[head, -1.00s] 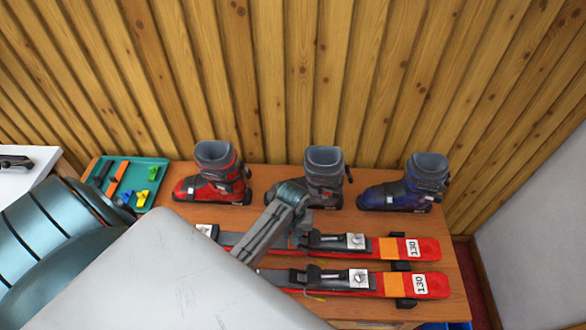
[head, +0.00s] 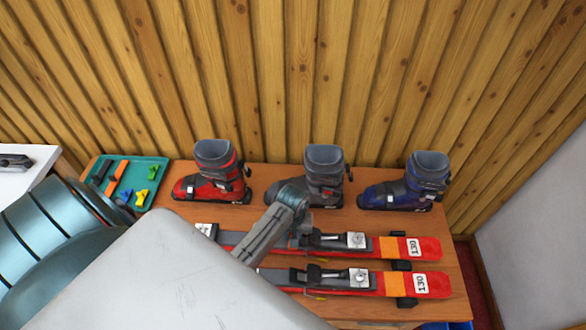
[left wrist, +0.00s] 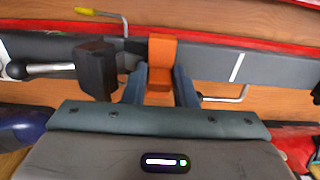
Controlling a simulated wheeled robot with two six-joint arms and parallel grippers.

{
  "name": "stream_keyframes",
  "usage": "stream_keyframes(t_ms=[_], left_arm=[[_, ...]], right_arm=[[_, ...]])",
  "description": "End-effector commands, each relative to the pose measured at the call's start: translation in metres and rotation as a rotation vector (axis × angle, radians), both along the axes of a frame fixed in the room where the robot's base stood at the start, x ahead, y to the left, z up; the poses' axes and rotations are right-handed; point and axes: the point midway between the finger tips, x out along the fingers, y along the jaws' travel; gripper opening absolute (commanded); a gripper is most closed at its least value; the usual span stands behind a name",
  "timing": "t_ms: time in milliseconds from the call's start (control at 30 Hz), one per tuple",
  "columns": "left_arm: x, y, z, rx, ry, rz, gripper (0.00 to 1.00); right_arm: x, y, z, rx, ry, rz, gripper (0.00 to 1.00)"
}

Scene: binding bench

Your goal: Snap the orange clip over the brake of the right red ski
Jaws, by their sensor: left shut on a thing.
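Two red skis lie across the bench: the far ski (head: 427,247) and the near ski (head: 432,283), both with black bindings. My left gripper (left wrist: 160,80) is over the far ski, left of its binding in the head view. It is shut on the orange clip (left wrist: 161,58). In the left wrist view the clip is upright against the ski's grey middle (left wrist: 210,63), between two metal brake arms, one with a yellow tip (left wrist: 86,11). I cannot tell whether the clip is seated over the brake. My forearm hides part of the skis in the head view. My right gripper is not in view.
A red boot (head: 212,178), a grey boot (head: 323,178) and a blue boot (head: 410,187) stand behind the skis. A green tray (head: 150,167) with several coloured pieces is at the back left. A wooden wall (head: 300,80) closes off the back.

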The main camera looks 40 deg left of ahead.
Motion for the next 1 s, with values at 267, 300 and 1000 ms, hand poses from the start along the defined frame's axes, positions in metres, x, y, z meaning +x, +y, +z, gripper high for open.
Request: stream_keyframes(t_ms=[267, 300, 1000], left_arm=[[0.0, -0.0001, -0.0019, 0.0, 0.0, 0.0, 0.0], [0.0, -0.0001, -0.0019, 0.0, 0.0, 0.0, 0.0], [0.0001, -0.001, -0.0019, -0.002, 0.0, 0.0, 0.72]], right_arm=[[-0.0001, 0.0, -0.0007, 0.0, 0.0, 0.0, 0.36], [-0.0002, 0.0, -0.0007, 0.0, 0.0, 0.0, 0.36], [-0.0005, 0.0026, -0.001, 0.003, 0.001, -0.001, 0.36]])
